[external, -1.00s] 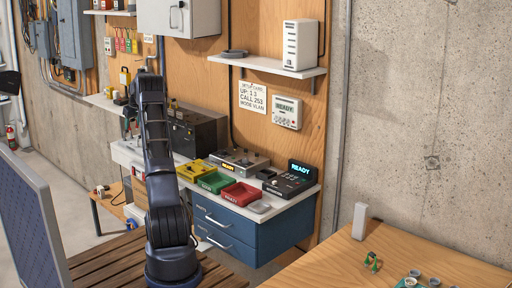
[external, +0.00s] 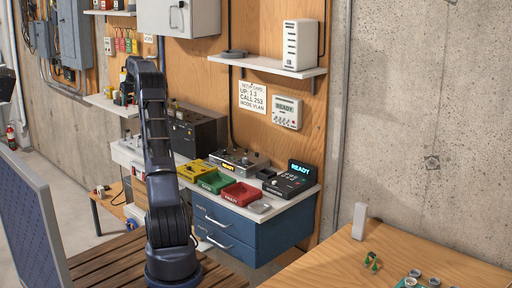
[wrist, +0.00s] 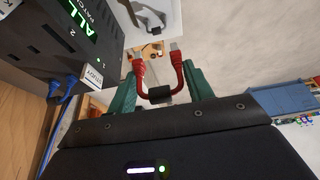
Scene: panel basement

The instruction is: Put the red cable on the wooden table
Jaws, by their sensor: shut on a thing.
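The red cable (wrist: 158,98) is a short U-shaped lead with grey plug ends and a black band. In the wrist view it sits between the green fingers of my gripper (wrist: 160,88), which is shut on it. The cable appears held in the air. In the external view my arm hides the gripper and the cable. A low wooden table (external: 112,214) stands at left, with a small white and red item on it. A larger wooden table (external: 335,262) is at lower right; I cannot tell which one the task names.
A black patch unit (wrist: 60,35) with a green display and a blue cable (wrist: 65,92) is close on the left in the wrist view. The bench (external: 285,200) carries yellow, green and red trays. A blue panel (external: 30,225) stands at far left.

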